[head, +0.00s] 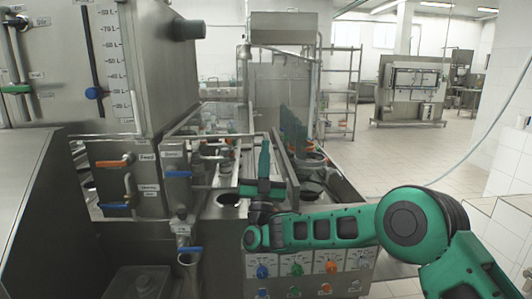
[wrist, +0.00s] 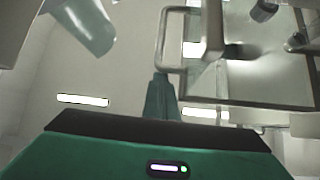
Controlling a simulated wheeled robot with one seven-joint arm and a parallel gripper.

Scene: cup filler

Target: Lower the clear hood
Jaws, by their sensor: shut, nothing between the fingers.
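My gripper (head: 264,168) is over the filler's deck, with green fingers pointing up. In the wrist view its fingers (wrist: 162,97) are together and empty, just below a loop-shaped metal handle (wrist: 162,45). No grip on the handle shows. A see-through panel with a dark frame (wrist: 250,104) is at the upper right of the wrist view, seen from below; it looks like the clear hood. In the head view, thin clear panels (head: 205,120) stand left of my gripper above the deck. Their edges are faint, so I cannot tell the hood's exact angle.
A steel tank with a level scale (head: 105,60) and valves labelled Feed (head: 113,163) stand at the left. A control panel with coloured knobs (head: 297,268) is below my arm. A steel rack (head: 340,90) stands behind. The tiled floor at the right is open.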

